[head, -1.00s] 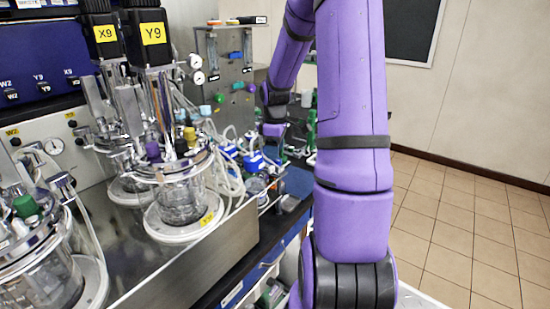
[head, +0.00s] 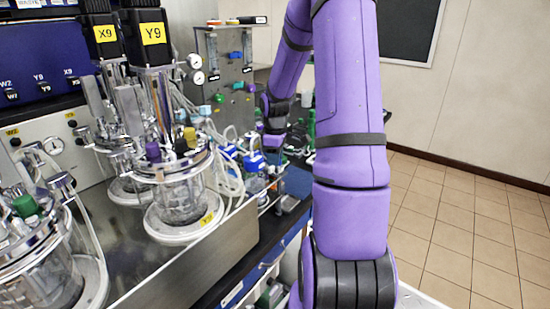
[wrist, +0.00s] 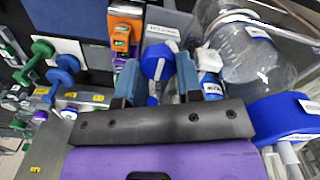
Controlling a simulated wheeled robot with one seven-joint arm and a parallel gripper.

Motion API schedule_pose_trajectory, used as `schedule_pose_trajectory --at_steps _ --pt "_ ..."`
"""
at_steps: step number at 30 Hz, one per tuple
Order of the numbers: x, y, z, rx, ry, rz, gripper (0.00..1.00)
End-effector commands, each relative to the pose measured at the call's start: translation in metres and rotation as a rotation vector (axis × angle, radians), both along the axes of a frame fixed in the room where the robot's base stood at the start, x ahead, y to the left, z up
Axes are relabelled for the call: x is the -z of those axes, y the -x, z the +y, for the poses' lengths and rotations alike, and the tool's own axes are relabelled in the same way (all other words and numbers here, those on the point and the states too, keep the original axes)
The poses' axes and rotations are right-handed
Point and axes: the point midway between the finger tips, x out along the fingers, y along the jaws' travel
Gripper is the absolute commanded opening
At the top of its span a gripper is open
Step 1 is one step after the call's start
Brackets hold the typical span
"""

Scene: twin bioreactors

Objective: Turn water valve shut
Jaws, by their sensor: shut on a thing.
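My gripper (wrist: 159,82) fills the lower middle of the wrist view, its two blue-grey fingers pointing away from the camera. A round blue knob (wrist: 158,62) with a pale label shows between the fingertips, and the jaws are shut on it. It appears to be the water valve, but its label is too small to read. The fingers and palm hide its lower part. In the head view the end of my arm (head: 274,140) is small and far off, beside the blue-capped bottles; the knob cannot be made out there.
Green (wrist: 42,48) and blue (wrist: 66,66) knobs sit at the left of the wrist view. A clear bottle (wrist: 245,55) and a blue cap (wrist: 285,118) stand close on the right. Glass bioreactors (head: 180,195) line the bench at left; the tiled floor (head: 460,230) is clear.

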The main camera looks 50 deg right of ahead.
Motion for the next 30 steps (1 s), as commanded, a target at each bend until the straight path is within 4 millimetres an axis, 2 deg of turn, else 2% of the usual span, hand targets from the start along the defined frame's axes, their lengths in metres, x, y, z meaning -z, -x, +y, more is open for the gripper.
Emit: schedule_pose_trajectory --at_steps 11,30 --pt "-0.0005 -0.0008 -0.0003 0.129 0.001 0.000 0.10" --pt "-0.0008 -0.0010 -0.0030 0.714 0.001 -0.002 0.10"
